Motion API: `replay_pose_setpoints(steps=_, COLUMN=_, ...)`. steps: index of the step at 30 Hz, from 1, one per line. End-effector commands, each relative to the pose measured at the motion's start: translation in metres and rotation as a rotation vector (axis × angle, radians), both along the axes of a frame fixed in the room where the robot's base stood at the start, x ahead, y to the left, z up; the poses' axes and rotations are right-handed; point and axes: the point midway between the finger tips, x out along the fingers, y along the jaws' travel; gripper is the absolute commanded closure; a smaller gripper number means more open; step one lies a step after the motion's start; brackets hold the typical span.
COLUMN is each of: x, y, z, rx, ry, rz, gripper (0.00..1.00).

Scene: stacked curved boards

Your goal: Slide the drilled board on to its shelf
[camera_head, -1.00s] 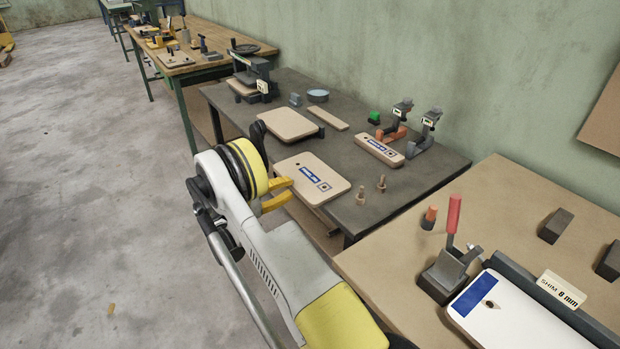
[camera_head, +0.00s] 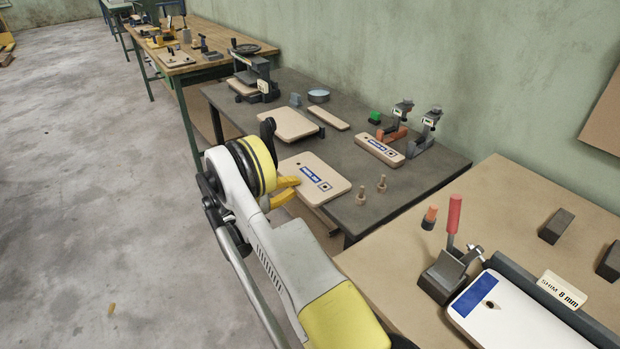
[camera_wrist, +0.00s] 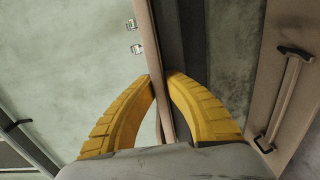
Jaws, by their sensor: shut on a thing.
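A pale tan board (camera_head: 335,190) with a blue label, a small square mark and a hole lies flat at the near left edge of the dark bench. My gripper (camera_head: 289,188) has yellow fingers at this board's left edge in the head view. In the wrist view, the fingers (camera_wrist: 161,78) are shut on a thin tan edge (camera_wrist: 150,50), one on each side. My arm hides part of the board's left side. I cannot tell which place is the shelf.
The dark bench (camera_head: 400,200) also carries another tan board (camera_head: 287,124), two pegs (camera_head: 371,190), clamps (camera_head: 425,130) and a small labelled block (camera_head: 380,150). A tan bench (camera_head: 395,265) at right holds a white board (camera_head: 515,315).

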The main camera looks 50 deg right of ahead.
Motion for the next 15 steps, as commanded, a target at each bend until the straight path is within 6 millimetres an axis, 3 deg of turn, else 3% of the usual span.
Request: replay_pose_setpoints(steps=15, x=0.0001, y=0.0, z=0.0087, rx=0.0, ry=0.0, rz=0.0, gripper=1.0)
